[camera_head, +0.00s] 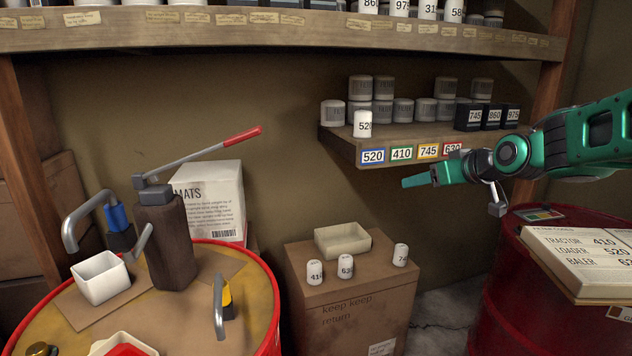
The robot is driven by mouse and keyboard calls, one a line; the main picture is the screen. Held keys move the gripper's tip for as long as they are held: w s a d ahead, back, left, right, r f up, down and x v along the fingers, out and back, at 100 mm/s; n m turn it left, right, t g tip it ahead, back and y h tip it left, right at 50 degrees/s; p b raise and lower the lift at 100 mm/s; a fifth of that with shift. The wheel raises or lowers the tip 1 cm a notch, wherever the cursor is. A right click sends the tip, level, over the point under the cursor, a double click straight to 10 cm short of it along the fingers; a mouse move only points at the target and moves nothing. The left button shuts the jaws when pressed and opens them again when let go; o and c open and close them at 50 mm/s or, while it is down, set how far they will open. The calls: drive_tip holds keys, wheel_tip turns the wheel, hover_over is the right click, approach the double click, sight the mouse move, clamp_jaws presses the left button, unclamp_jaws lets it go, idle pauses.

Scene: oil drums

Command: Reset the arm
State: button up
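My arm comes in from the right edge, green and dark grey. My gripper (418,181) points left, in mid-air in front of and just below the edge of the small shelf (392,146). The fingers are seen from the side and overlap, so their gap is not visible. No object shows in them. A white can marked 520 (362,124) stands on the shelf's front left, above the blue 520 label (373,156). The red label at the right, partly legible as 630 (453,148), is close to my arm.
A cardboard box (345,310) bears a shallow tray (342,239) and three white cans (345,267). A red drum (272,310) at left bears a hand pump (168,235) with a raised lever. Another drum (490,300) at right bears a printed board (585,250).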

drive_tip(key=s+d+f+m+g+h, duration=0.3)
drive_tip(key=s+d+f, duration=0.45)
drive_tip(key=s, duration=0.35)
drive_tip(key=s+d+f+m+g, duration=0.2)
drive_tip(key=s+f+g, duration=0.1)
drive_tip(key=s, duration=0.7)
drive_tip(key=s+d+f+m+g, duration=0.2)
drive_tip(key=s+f+g, duration=0.1)
drive_tip(key=s, duration=0.8)
drive_tip(key=s+d+f+m+g, duration=0.2)
drive_tip(key=s+f+m, duration=0.1)
drive_tip(key=s, duration=0.7)
drive_tip(key=shift+s+d+f+g+h, duration=0.2)
drive_tip(key=shift+g+h, duration=0.1)
drive_tip(key=shift+g, duration=0.1)
drive_tip(key=shift+w+f, duration=0.2)
drive_tip(key=shift+w, duration=0.45)
